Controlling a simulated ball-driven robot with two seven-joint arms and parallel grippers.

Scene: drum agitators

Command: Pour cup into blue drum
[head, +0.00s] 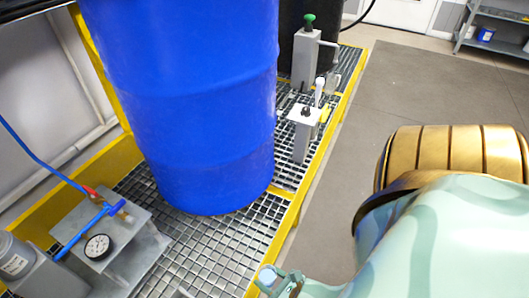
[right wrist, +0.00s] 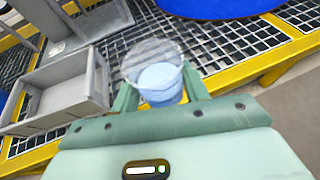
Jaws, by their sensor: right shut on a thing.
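The blue drum (head: 190,100) stands upright on the metal grating in the head view. Its lower edge also shows at the top of the right wrist view (right wrist: 218,6). A clear cup (right wrist: 155,72) holding light blue liquid sits between the two fingers of my right gripper (right wrist: 160,88), which is shut on it. In the head view my right gripper (head: 280,281) is low at the bottom edge, right of and below the drum, just by the yellow platform edge. The cup (head: 267,275) shows small there. The drum's top is out of view. My left gripper is not in view.
A grey open bin (right wrist: 68,97) lies left of the cup on the grating. A pressure gauge (head: 97,246) on a grey stand is left of the drum. A grey post with a green knob (head: 309,23) stands right of it, before a black drum (head: 328,20). The floor (head: 400,85) is clear.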

